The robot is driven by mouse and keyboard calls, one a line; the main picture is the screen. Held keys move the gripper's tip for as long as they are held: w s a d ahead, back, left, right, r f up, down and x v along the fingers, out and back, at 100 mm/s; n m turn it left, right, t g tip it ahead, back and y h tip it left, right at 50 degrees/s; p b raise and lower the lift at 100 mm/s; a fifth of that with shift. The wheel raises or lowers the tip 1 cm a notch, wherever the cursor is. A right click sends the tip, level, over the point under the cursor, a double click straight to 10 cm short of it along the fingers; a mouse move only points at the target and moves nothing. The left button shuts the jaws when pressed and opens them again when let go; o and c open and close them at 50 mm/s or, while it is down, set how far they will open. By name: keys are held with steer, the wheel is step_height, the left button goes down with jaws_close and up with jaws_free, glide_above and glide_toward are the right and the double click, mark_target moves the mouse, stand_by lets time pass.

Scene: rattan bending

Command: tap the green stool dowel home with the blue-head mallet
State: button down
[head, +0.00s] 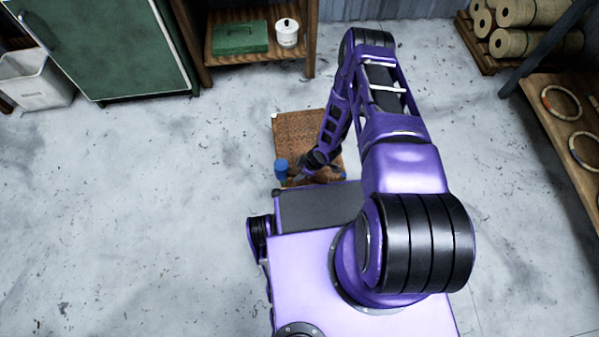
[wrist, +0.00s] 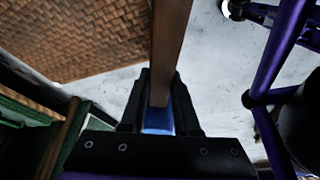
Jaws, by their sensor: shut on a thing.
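My gripper (wrist: 161,95) is shut on a brown wooden handle (wrist: 168,45) that runs up out of the wrist view. A blue patch (wrist: 157,120) shows between the fingers; I cannot tell what part it is. In the head view the blue mallet head (head: 281,169) is just left of my gripper (head: 301,172), over the near left part of a brown woven rattan surface (head: 296,130). The woven surface also fills the upper left of the wrist view (wrist: 75,35). I cannot make out a green dowel in either view.
A green cabinet (head: 110,45) and a grey bin (head: 35,82) stand at the upper left. A shelf (head: 265,55) holds a green box (head: 240,38) and a white pot (head: 287,32). Rattan rolls (head: 525,42) and hoops (head: 561,102) are at the right. Floor left of the woven surface is clear.

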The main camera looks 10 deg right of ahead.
steer(key=shift+f, duration=1.45)
steer(key=shift+f, duration=0.1)
step_height(320, 180, down, 3)
steer(key=shift+f+b, duration=0.1)
steer(key=shift+b, duration=0.7)
